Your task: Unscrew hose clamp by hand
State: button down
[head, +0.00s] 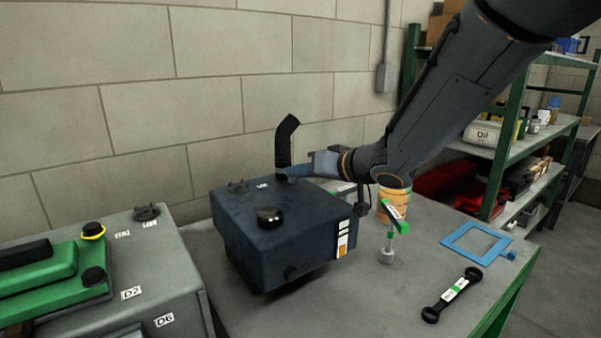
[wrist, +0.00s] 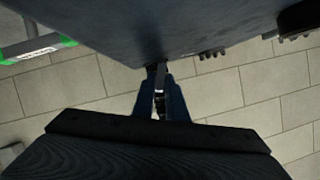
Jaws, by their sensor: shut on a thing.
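A black bent hose (head: 285,142) stands up from the back of the top of a dark blue-grey box-shaped unit (head: 270,232) on the bench. My gripper (head: 291,172) reaches in from the right at the foot of the hose. In the wrist view my gripper (wrist: 159,98) is shut on a small part between its fingertips, close to the face of the unit (wrist: 150,28). That small part is at the place of the hose clamp, but it is too small and too covered by the fingers to make out clearly.
A black round cap (head: 269,218) stands on the unit's top. To the right are a green-handled tool (head: 396,215), a blue frame (head: 476,243) and a black link-shaped part (head: 451,294). Shelves (head: 525,150) stand behind right.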

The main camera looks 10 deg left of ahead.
jog(key=shift+s+a+n+h, duration=0.1)
jog(key=shift+n+h, duration=0.2)
jog(key=shift+n, duration=0.2)
jog(key=shift+a+n+t+h+b, duration=0.1)
jog(key=shift+n+t+h+b, duration=0.2)
jog(key=shift+n+t+b, duration=0.65)
jog(key=n+h+b, duration=0.1)
jog(key=b, duration=0.4)
jog(key=shift+s+a+n, duration=0.1)
jog(key=shift+s+n, duration=0.05)
jog(key=shift+n, duration=0.2)
jog(key=shift+t+b, duration=0.35)
jog(key=shift+b, duration=0.65)
jog(key=n+t+b, duration=0.1)
jog(key=n+b, duration=0.1)
jog(key=b, duration=0.7)
jog(key=shift+a+h, duration=0.15)
jog(key=shift+h, duration=0.15)
jog(key=b, duration=0.5)
jog(key=n+b, duration=0.1)
jog(key=b, duration=0.5)
jog(key=shift+s+a+f+t+h, duration=0.1)
jog(key=shift+s+f+t+h, duration=0.1)
jog(key=shift+t+h, duration=0.1)
jog(key=b, duration=0.4)
jog(key=shift+n+t, duration=0.3)
jog(key=shift+n, duration=0.1)
